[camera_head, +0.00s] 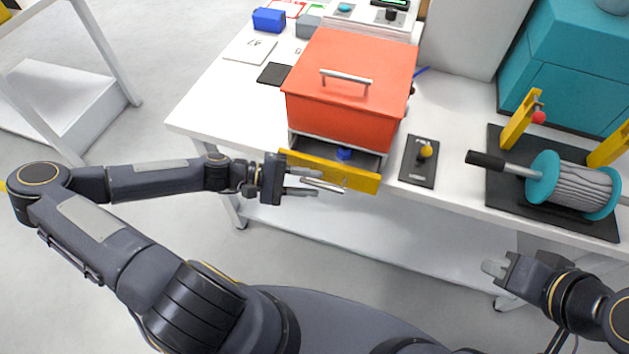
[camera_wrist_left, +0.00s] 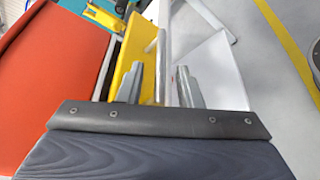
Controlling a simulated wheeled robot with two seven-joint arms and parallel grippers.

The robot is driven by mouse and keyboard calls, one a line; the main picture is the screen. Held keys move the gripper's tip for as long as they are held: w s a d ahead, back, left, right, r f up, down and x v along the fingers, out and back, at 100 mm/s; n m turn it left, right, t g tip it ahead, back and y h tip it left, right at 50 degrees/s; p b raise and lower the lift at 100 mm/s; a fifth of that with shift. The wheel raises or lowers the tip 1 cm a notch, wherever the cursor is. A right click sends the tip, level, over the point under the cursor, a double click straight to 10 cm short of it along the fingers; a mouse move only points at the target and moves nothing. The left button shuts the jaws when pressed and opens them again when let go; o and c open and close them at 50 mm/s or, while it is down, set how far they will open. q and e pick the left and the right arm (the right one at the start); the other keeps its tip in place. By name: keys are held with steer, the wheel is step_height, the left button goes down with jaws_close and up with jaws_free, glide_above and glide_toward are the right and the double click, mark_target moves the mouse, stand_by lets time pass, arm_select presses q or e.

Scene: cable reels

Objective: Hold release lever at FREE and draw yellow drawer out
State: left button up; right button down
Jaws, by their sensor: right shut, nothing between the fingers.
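The yellow drawer (camera_head: 361,181) is partly out below the orange-red box (camera_head: 349,92); a blue item (camera_head: 343,154) shows inside. Its silver bar handle (camera_head: 330,187) is on the yellow front. My left gripper (camera_head: 314,184) is at the handle. In the left wrist view its fingers (camera_wrist_left: 159,88) are spread with the handle (camera_wrist_left: 160,62) between them and visible gaps on both sides. The release lever (camera_head: 426,151) has a yellow knob on a black plate right of the drawer; its marking is too small to read. My right gripper (camera_head: 493,268) is shut and empty, away from the lever.
A teal cable reel (camera_head: 574,185) with a black-handled crank sits on a dark mat at the right, between yellow brackets. A teal cabinet (camera_head: 565,75) stands behind. Cards and a blue block (camera_head: 268,20) lie at the table's back left. The floor before the table is free.

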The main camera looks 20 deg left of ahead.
arm_select(q)
steer(key=shift+x, duration=0.8)
jaws_close()
steer(key=shift+s, duration=0.1)
